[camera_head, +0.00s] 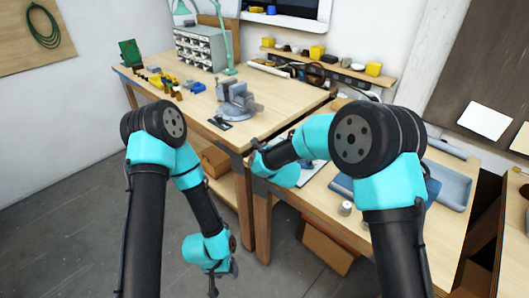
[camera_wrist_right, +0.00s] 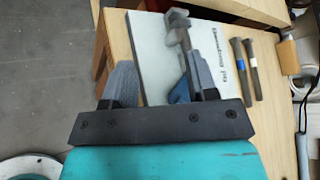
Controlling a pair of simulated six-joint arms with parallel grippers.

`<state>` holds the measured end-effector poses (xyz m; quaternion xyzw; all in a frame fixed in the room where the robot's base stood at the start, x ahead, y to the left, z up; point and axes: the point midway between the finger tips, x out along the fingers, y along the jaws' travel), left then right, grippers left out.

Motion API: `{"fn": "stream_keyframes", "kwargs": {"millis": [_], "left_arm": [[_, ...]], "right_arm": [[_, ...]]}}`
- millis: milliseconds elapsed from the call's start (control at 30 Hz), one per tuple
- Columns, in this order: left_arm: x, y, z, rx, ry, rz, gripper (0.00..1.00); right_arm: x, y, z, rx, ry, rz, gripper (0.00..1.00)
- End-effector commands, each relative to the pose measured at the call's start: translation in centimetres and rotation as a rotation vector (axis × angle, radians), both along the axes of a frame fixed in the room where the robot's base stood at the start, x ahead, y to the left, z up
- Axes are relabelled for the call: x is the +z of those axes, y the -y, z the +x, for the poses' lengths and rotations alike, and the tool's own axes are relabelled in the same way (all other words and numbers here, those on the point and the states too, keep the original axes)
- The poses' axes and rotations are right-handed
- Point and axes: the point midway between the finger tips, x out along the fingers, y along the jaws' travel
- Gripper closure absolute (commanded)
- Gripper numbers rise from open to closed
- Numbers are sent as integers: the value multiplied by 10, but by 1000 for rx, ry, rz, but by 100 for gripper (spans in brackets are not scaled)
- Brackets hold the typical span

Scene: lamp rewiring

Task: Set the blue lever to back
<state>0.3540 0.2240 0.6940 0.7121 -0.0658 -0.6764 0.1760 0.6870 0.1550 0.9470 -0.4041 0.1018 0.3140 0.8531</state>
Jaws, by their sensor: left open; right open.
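In the right wrist view, a small blue part (camera_wrist_right: 180,92), possibly the blue lever, shows beside the right finger, partly hidden by it. A grey metal piece (camera_wrist_right: 178,30) stands just beyond it, over a pale printed board (camera_wrist_right: 222,62). I cannot tell the lever's setting. My right gripper (camera_wrist_right: 163,80) is open over the board's near edge, with nothing clearly held between its fingers. My left gripper (camera_head: 222,281) is open and empty, hanging low over the floor in the head view.
Two dark tools (camera_wrist_right: 245,68) lie right of the board. In the head view, a vise (camera_head: 238,98) and small coloured parts (camera_head: 165,82) stand on the left bench (camera_head: 195,112). A blue-grey tray (camera_head: 447,186) lies on the right bench. The floor (camera_head: 75,225) is clear at left.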

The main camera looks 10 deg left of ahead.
Motion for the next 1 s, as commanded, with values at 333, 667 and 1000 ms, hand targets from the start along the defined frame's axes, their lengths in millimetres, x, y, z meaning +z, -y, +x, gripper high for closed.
{"fn": "stream_keyframes", "kwargs": {"millis": [333,667,1000], "left_arm": [[0,0,0,0,0,0,47],[0,0,0,0,0,0,47],[0,0,0,0,0,0,47]], "right_arm": [[9,-10,12,251,22,-213,47],[13,-12,15,373,40,-316,47],[13,-11,16,376,38,-319,56]]}}
